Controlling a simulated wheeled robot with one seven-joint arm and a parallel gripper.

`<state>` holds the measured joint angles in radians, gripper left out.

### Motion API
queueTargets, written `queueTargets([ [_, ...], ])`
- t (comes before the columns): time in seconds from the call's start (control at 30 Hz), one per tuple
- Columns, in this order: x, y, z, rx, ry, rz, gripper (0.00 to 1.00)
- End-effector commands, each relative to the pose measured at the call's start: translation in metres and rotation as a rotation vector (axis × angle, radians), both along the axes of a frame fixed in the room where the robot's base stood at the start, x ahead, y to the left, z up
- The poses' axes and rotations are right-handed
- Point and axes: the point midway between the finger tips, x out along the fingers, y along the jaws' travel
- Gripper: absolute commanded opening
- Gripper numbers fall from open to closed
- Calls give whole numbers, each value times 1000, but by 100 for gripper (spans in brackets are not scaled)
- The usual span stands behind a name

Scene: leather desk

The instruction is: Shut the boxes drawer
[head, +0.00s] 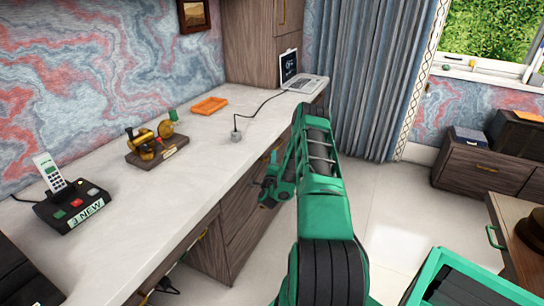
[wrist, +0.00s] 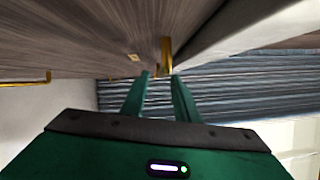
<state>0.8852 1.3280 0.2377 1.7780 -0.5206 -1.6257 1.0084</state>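Wooden drawer fronts (head: 240,208) sit under the white desktop in the head view. My gripper (head: 262,182) is beside them, just off the desk's front edge. In the wrist view a wooden front (wrist: 80,35) fills the upper left, with a brass handle (wrist: 166,55) and a small brass-coloured piece left of it. My gripper (wrist: 160,77) has its two green fingers apart, with nothing seen between them, and the tips point toward the handle. I cannot tell whether they touch it. My arm hides part of the fronts. Which one is the boxes drawer, and how far out it stands, is unclear.
The desktop (head: 190,175) holds a phone (head: 72,205), a brass ornament (head: 155,145), an orange tray (head: 210,105) and a laptop (head: 302,82). Low cabinets (head: 482,168) stand at the right. The pale floor (head: 395,205) between is clear. Another brass handle (wrist: 28,80) shows at the left in the wrist view.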

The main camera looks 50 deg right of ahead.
Motion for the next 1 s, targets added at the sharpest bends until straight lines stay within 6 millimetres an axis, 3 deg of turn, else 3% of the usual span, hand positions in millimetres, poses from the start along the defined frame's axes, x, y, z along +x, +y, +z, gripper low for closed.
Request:
queueTargets([
  [0.1,-11,15,-2,1,3,2,28],
  [0.3,-20,26,-3,1,1,1,28],
  [1.0,-22,26,-3,1,1,-1,28],
])
